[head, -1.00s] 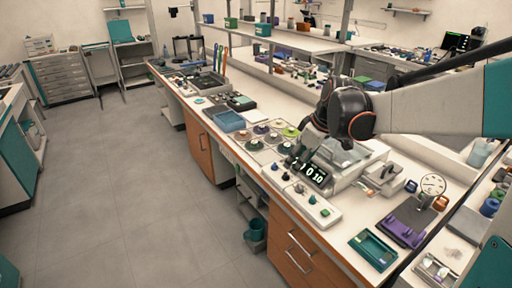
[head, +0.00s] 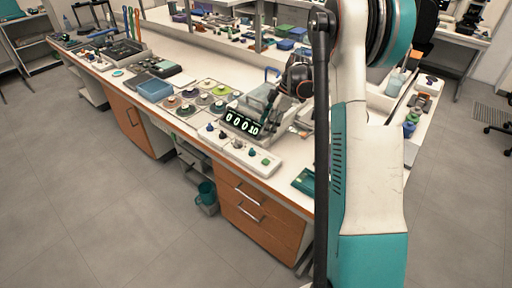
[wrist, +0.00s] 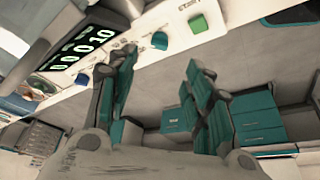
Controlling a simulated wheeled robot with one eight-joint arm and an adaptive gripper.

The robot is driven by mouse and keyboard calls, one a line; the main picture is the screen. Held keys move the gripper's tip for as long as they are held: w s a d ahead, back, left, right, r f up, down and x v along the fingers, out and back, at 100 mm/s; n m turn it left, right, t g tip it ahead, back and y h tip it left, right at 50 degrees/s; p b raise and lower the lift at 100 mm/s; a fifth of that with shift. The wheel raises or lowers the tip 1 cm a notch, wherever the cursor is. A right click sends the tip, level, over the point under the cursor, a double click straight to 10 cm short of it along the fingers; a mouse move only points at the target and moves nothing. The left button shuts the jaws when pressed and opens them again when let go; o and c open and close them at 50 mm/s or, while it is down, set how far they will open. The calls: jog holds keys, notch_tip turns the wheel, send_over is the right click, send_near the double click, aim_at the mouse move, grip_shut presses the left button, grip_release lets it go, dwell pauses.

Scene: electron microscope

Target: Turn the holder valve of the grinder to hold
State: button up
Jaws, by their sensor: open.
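The grinder (head: 228,148) stands on the bench, with a lit digit display (head: 241,123) and a light front panel carrying several small knobs. In the wrist view the display (wrist: 80,47) is at upper left. A teal-blue knob (wrist: 160,40) and a green button (wrist: 198,24) marked START sit on the panel, and another blue knob (wrist: 83,80) is below the display. I cannot tell from the labels which is the holder valve. My gripper (wrist: 162,60) is open and empty, its teal-padded fingers apart, beside the panel. In the head view, the gripper's fingertips are hard to make out.
Round coloured dishes (head: 188,95) and a blue tray (head: 155,89) lie left of the grinder. A green tray (head: 304,181) lies to its right, partly behind my arm. Orange drawers (head: 255,205) are below the bench edge. The floor in front is clear.

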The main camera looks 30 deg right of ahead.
aim_at(252, 152)
jog(key=b+x, duration=0.3)
jog(key=x, duration=0.9)
jog(key=shift+c, duration=0.6)
jog(key=c, duration=0.9)
